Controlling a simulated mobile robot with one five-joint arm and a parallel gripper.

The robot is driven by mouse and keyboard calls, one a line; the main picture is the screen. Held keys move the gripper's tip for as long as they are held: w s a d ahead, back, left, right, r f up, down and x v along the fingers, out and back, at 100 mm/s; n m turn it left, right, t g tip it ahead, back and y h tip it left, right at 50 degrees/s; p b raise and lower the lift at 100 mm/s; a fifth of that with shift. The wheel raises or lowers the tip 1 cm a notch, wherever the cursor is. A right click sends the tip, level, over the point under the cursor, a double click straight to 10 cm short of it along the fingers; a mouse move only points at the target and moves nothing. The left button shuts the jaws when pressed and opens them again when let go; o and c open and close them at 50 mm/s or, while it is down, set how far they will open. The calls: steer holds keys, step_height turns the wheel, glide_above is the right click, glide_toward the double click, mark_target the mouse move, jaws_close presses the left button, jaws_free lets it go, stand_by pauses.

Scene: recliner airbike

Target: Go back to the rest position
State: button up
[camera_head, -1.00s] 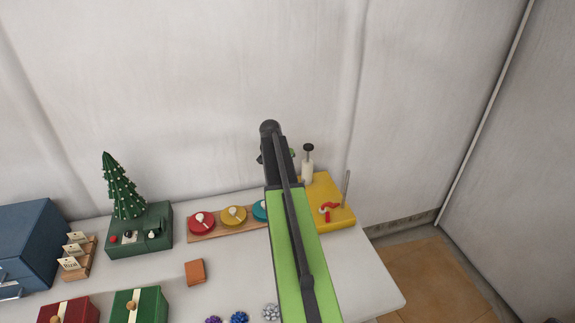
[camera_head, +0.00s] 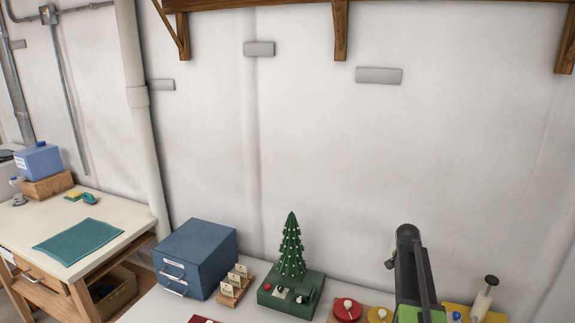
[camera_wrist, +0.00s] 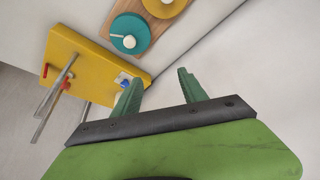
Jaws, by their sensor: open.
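My arm, with a green link and dark end, shows at the lower right of the head view, in front of the white table. My gripper (camera_wrist: 160,95) shows in the wrist view with its two green fingers spread apart and nothing between them. In that view it is above the table, with the yellow box (camera_wrist: 85,62) beyond it to the left. The yellow box carries metal rods, a red part and a small blue part. The fingertips are hidden in the head view.
A wooden strip holds red (camera_head: 347,310), yellow (camera_head: 379,316) and teal (camera_wrist: 130,33) discs. A green box with a small tree (camera_head: 291,250), a card holder (camera_head: 234,285) and a blue drawer cabinet (camera_head: 197,258) stand left. A side table (camera_head: 62,222) is farther left. A wooden shelf runs above.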

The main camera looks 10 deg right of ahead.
steer(key=a+n+y, duration=0.1)
steer(key=a+n, duration=0.2)
steer(key=a, duration=1.4)
steer(key=s+a+n+g+y, duration=0.1)
steer(key=s+a+n, duration=0.4)
steer(key=s+a, duration=0.3)
steer(key=s+a+f+n+g+y, duration=0.1)
steer(key=s+a+n+y, duration=0.1)
steer(key=s+a+n, duration=0.2)
steer(key=s+a, duration=0.3)
steer(key=a, duration=0.5)
steer(key=shift+s+a+f+n, duration=0.25)
steer(key=shift+s+f+n, duration=0.05)
steer(key=shift+s+n, duration=0.1)
